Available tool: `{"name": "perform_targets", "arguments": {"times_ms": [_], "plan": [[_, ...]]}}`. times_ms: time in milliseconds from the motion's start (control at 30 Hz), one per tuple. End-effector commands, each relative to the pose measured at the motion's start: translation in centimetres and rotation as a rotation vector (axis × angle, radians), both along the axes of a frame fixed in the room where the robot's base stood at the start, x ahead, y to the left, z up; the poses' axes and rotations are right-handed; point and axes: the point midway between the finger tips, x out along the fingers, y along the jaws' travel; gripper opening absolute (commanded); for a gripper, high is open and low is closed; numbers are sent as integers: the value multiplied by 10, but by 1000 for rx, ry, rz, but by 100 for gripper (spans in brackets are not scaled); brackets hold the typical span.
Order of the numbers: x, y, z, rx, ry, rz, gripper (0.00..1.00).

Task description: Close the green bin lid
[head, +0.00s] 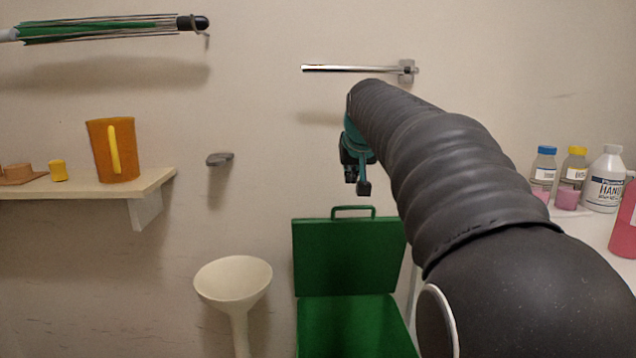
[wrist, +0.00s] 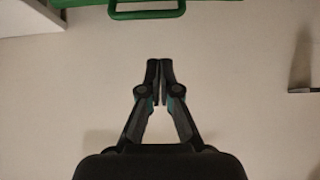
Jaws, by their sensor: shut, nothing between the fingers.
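The green bin (head: 352,325) stands low against the wall in the head view. Its green lid (head: 345,257) is up, leaning upright at the back, with a loop handle (head: 352,209) on its top edge. My gripper (head: 357,188) hangs above the lid handle, apart from it, with its fingers pointing down. In the wrist view my gripper (wrist: 160,65) is shut and empty. The green handle (wrist: 148,10) shows at the top edge of that view, beyond the fingertips. The front of the bin is cut off by the head view's lower edge.
A wooden shelf (head: 80,187) with an orange pitcher (head: 113,150) is at left. A cream funnel-shaped stand (head: 233,280) is beside the bin. A metal bar (head: 350,68) is on the wall above. Bottles (head: 605,180) stand on a white counter at right.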

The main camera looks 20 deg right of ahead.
Motion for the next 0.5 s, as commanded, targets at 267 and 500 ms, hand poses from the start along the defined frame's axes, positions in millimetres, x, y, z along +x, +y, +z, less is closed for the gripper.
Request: {"name": "perform_targets", "arguments": {"times_ms": [267,500], "plan": [[22,-16,6,-5,-15,-15,0],[48,-23,-23,-4,-13,-14,0]]}}
